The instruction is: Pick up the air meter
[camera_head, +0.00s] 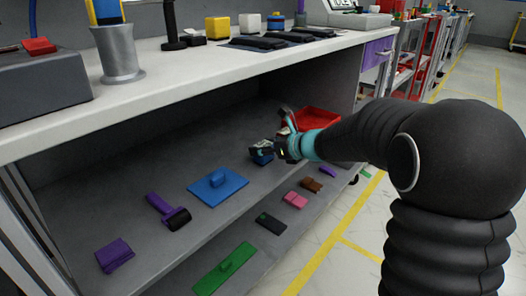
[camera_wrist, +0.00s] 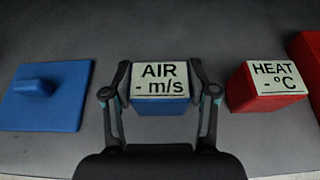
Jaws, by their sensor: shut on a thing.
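The air meter (camera_wrist: 160,107) is a blue block with a pale label reading "AIR - m/s". It sits between the two fingers of my gripper (camera_wrist: 160,84) in the wrist view, with a finger along each side. My gripper is shut on it. In the head view my gripper (camera_head: 282,147) is over the lower shelf, and the blue air meter (camera_head: 262,158) shows partly below it. I cannot tell whether the meter touches the shelf.
A red heat meter (camera_wrist: 268,92) stands close to the right, and a blue plate with a handle (camera_wrist: 50,98) lies to the left. A red bin (camera_head: 318,118) is behind my gripper. The workbench top (camera_head: 190,72) overhangs the shelf. Purple, green and pink items lie nearby.

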